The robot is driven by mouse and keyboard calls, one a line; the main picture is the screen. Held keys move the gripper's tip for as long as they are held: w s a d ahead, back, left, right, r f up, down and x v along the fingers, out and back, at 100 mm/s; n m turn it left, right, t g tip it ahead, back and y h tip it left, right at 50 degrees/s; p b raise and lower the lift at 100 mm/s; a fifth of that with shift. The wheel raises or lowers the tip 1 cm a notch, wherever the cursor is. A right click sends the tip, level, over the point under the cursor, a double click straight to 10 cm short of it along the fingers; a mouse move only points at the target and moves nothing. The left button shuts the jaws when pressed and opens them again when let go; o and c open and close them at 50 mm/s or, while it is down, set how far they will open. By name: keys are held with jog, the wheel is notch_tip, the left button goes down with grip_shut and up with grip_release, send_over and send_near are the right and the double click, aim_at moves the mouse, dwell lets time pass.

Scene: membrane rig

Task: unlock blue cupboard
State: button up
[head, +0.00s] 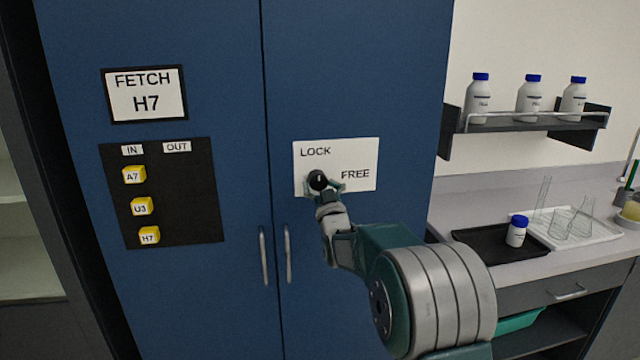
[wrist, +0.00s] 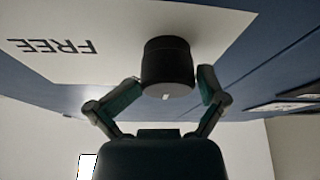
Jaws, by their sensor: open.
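The blue cupboard (head: 360,70) has two doors, both closed, with two vertical handles. On its right door is a white plate (head: 362,152) marked LOCK at upper left and FREE at right. A round black knob (head: 318,180) sits on the plate below the word LOCK. In the wrist view the knob (wrist: 167,68) stands between my fingers, with a small pale mark on its edge. My gripper (head: 322,190) is at the knob, its fingers open on either side of it. I cannot tell whether either finger touches the knob.
The left door bears a FETCH H7 sign (head: 145,94) and a black board (head: 205,190) with yellow tags A7, U3 and H7 under IN. At right, a shelf (head: 540,124) holds bottles. The counter below carries a black tray (head: 470,241) and glassware.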

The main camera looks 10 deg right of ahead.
jog(key=shift+w+d+f, duration=0.1)
jog(key=shift+w+f, duration=0.05)
jog(key=shift+w, duration=0.05)
jog(key=shift+a, duration=0.7)
jog(key=c, duration=0.8)
jog(key=shift+d, duration=0.15)
jog(key=c, duration=0.3)
jog(key=shift+d, duration=0.15)
jog(key=shift+c, duration=0.2)
